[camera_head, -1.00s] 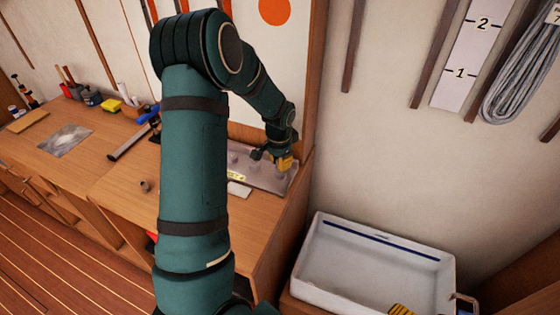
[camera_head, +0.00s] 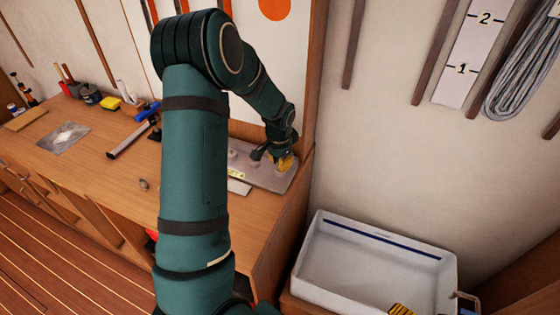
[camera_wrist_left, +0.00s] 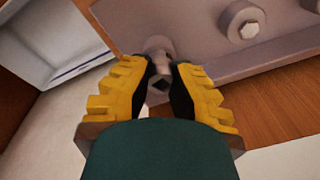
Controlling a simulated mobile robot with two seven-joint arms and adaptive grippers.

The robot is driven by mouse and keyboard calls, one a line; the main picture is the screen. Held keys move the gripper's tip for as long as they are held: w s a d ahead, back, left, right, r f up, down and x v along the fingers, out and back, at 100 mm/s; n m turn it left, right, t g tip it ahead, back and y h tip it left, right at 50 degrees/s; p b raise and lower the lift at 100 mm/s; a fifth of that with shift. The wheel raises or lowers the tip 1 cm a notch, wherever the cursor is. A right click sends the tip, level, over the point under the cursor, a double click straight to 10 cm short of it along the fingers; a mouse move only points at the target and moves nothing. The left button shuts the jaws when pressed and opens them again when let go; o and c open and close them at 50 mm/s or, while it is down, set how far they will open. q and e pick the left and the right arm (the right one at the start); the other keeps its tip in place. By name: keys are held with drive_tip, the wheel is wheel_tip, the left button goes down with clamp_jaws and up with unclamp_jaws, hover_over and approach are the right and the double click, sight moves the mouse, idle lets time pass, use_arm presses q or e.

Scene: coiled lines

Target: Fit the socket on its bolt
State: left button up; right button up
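My left gripper (camera_head: 282,160) is low over the grey plate (camera_head: 262,180) on the bench's right end. In the left wrist view its yellow fingers (camera_wrist_left: 162,82) are closed around a small grey socket (camera_wrist_left: 160,84) with a dark square hole facing the camera. A rounded grey boss (camera_wrist_left: 157,43) shows just beyond the socket, on the plate; the fingers and socket hide any bolt head there. I cannot tell whether the socket touches or sits on a bolt. A separate hex bolt (camera_wrist_left: 249,29) stands on the plate to the right. My right gripper is out of view.
A small dark ring-like piece (camera_head: 143,184) lies on the open bench top. A white tray (camera_head: 318,245) stands lower right, beside the bench. A wall closes in behind the plate.

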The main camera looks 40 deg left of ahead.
use_arm(q)
drive_tip(key=shift+o, duration=0.2)
drive_tip(key=o, duration=0.7)
wheel_tip(320, 180, up, 5)
drive_tip(key=p, duration=0.3)
drive_tip(key=shift+r, duration=0.1)
drive_tip(key=r, duration=0.8)
drive_tip(key=s+r, duration=0.1)
drive_tip(key=r, duration=0.3)
drive_tip(key=shift+d, duration=0.35)
